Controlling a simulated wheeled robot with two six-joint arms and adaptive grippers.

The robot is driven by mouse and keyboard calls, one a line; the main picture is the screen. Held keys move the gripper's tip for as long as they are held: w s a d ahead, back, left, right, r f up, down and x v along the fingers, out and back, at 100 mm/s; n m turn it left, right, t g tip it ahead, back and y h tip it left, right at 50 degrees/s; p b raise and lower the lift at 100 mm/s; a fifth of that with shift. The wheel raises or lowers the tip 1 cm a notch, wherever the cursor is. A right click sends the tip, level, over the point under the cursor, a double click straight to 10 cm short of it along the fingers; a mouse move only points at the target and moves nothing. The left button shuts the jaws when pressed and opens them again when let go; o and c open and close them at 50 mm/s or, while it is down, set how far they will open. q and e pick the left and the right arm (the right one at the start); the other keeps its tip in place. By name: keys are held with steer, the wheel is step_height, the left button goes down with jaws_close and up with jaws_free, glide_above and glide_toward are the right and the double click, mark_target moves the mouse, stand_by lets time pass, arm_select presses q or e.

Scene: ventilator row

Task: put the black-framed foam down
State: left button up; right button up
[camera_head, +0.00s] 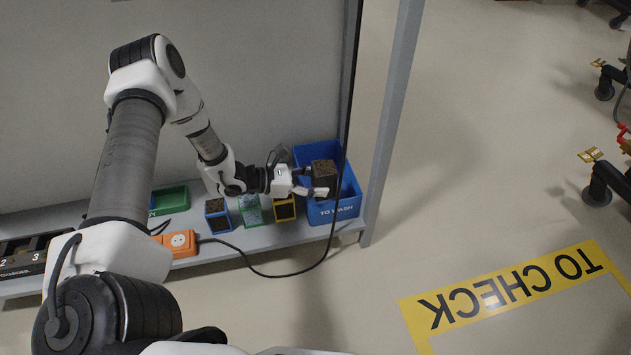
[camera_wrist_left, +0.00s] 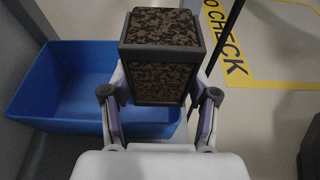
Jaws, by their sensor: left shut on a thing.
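The black-framed foam (camera_head: 324,174) is a dark block with brown speckled faces. My left gripper (camera_head: 306,182) is shut on it and holds it over the blue bin (camera_head: 335,212) marked TO WASH. In the left wrist view the foam (camera_wrist_left: 163,58) sits upright between the two fingers (camera_wrist_left: 160,105), and the bin (camera_wrist_left: 60,85) lies below and to the left. How far the foam is above the bin floor cannot be told. My right gripper does not show.
Foams framed in blue (camera_head: 217,215), green (camera_head: 251,209) and yellow (camera_head: 284,208) stand on the shelf left of the bin. An orange socket box (camera_head: 180,242) and a green tray (camera_head: 170,200) are further left. A grey post (camera_head: 388,125) rises right of the bin. A black cable hangs in front.

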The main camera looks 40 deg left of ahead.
arm_select(q)
steer(key=shift+f, duration=0.2)
steer(key=o, duration=1.3)
steer(key=shift+r, duration=0.1)
steer(key=shift+r, duration=0.25)
steer(key=r+p, duration=0.1)
steer(key=s+a+r+p, duration=0.1)
steer(key=p, duration=0.1)
steer(key=p+v, duration=0.1)
steer(key=v, duration=0.2)
steer(key=p+v, duration=0.2)
steer(key=v, duration=0.2)
steer(key=p+v, duration=0.2)
steer(key=v, duration=0.1)
steer(key=shift+s+a+f, duration=0.15)
steer(key=shift+s+f, duration=0.05)
steer(key=shift+f, duration=0.15)
